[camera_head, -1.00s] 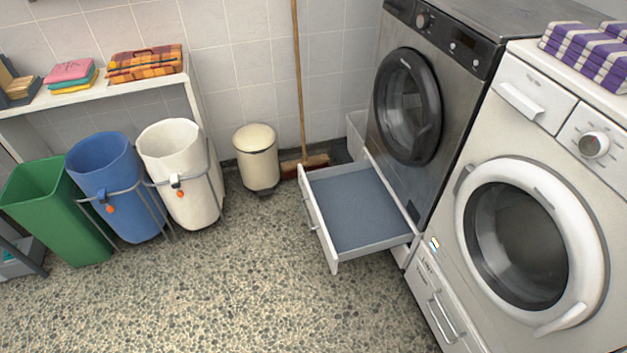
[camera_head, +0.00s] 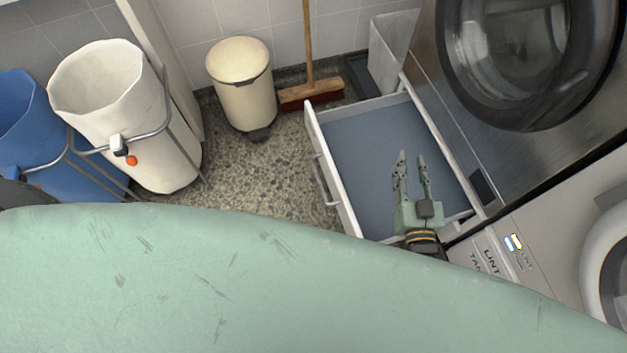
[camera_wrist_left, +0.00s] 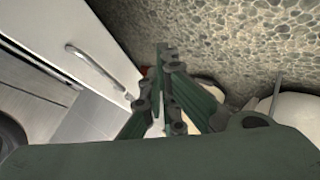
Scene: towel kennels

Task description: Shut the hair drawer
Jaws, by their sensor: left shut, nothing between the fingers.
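The open drawer (camera_head: 334,172) juts out from under the dark grey machine. It has a white front with a bar handle (camera_head: 322,180) and an empty blue-grey floor; no label shows on its front. My right gripper (camera_head: 412,157) appears over the drawer's inside near its right side, fingers apart and empty; its height above the floor cannot be told. My left gripper (camera_wrist_left: 163,50) shows in the left wrist view, fingers together and empty. There a white panel with a bar handle (camera_wrist_left: 90,65), apparently the drawer front, lies left of its fingertips, and they look apart from it.
A cream pedal bin (camera_head: 240,85) and a broom (camera_head: 311,92) stand by the back wall. White (camera_head: 120,110) and blue (camera_head: 30,130) bins are at left. A white machine with a panel marked LINT (camera_head: 490,255) is at right. Speckled floor (camera_head: 265,165) before the drawer is clear.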

